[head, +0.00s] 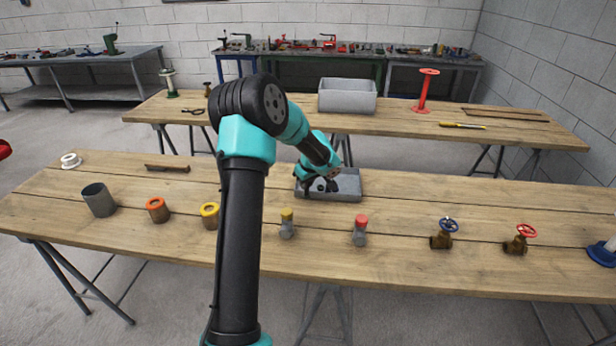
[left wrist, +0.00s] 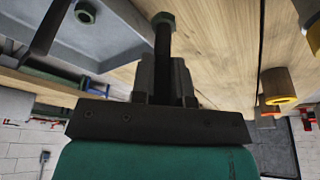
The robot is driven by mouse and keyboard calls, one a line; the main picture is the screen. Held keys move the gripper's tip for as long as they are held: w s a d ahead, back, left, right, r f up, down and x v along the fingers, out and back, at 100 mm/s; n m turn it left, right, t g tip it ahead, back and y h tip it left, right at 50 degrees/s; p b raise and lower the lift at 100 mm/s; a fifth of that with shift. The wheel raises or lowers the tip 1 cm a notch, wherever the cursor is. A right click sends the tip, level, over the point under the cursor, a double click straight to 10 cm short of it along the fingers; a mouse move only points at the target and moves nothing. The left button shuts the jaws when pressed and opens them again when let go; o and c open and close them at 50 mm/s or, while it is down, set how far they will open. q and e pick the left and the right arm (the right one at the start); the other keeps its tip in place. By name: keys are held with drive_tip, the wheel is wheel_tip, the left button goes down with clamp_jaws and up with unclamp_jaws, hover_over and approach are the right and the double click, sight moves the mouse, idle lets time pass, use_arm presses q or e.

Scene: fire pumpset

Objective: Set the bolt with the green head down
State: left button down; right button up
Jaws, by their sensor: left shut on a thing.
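The bolt with the green head (left wrist: 163,19) is in my left gripper, and its dark shank (left wrist: 162,48) stands out between the fingers in the left wrist view. My left gripper (left wrist: 163,80) is shut on it. In the head view my left gripper (head: 318,184) is over the left part of a shallow grey tray (head: 347,194) on the front table. The bolt cannot be made out clearly there. A small green-rimmed round part (left wrist: 85,12) shows at the tray in the left wrist view. My right gripper is not in view.
On the front table (head: 400,270) stand a grey cup (head: 99,200), orange-ringed (head: 157,210) and yellow-ringed (head: 209,216) parts, yellow-capped (head: 287,224) and red-capped (head: 360,230) fittings, and blue-wheel (head: 443,236) and red-wheel (head: 519,241) valves. Wood right of the tray is clear.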

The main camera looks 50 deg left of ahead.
use_arm(q)
drive_tip(key=w+a, duration=0.7)
drive_tip(key=a, duration=0.1)
drive_tip(key=shift+f, duration=0.45)
drive_tip(key=shift+a, duration=0.1)
drive_tip(key=shift+f, duration=1.75)
drive_tip(key=shift+f, duration=0.15)
drive_tip(key=c, duration=1.1)
unclamp_jaws()
drive_tip(key=v, duration=1.2)
